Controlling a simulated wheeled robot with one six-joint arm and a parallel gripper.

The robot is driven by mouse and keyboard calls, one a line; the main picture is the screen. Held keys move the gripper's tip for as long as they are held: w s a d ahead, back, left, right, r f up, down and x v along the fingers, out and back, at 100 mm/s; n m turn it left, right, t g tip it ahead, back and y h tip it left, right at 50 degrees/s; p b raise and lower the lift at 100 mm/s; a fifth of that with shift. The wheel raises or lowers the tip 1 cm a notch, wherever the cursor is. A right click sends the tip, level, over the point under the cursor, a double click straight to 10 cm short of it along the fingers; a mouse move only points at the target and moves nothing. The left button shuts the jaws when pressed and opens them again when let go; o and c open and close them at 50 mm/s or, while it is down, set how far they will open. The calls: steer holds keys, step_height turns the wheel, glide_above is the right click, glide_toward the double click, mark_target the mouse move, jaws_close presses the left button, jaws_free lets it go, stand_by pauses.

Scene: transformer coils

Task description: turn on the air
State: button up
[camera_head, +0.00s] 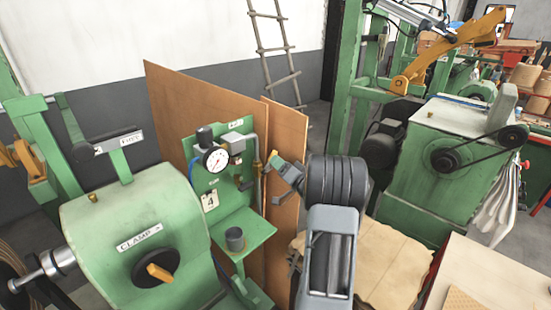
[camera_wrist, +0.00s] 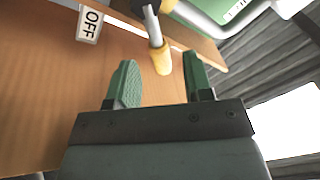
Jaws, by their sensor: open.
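The air panel (camera_head: 203,185) is a green upright board with a round pressure gauge (camera_head: 215,159), a pipe on its right side and a "4" tag. My gripper (camera_head: 274,180) is at the right of this pipe. In the wrist view my gripper (camera_wrist: 158,72) is open, with two green finger pads. An "OFF" label (camera_wrist: 90,24) is at the upper left of the lever.
Brown boards (camera_head: 180,95) stand behind the panel. A green machine marked "CLAMP" (camera_head: 135,220) is at left, and a green belt-driven machine (camera_head: 430,165) at right. A small dark cup (camera_head: 235,239) sits on the panel's shelf. A ladder (camera_head: 275,50) leans on the wall.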

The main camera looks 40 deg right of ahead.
steer(key=shift+x, duration=0.9)
steer(key=shift+c, duration=0.2)
jaws_close()
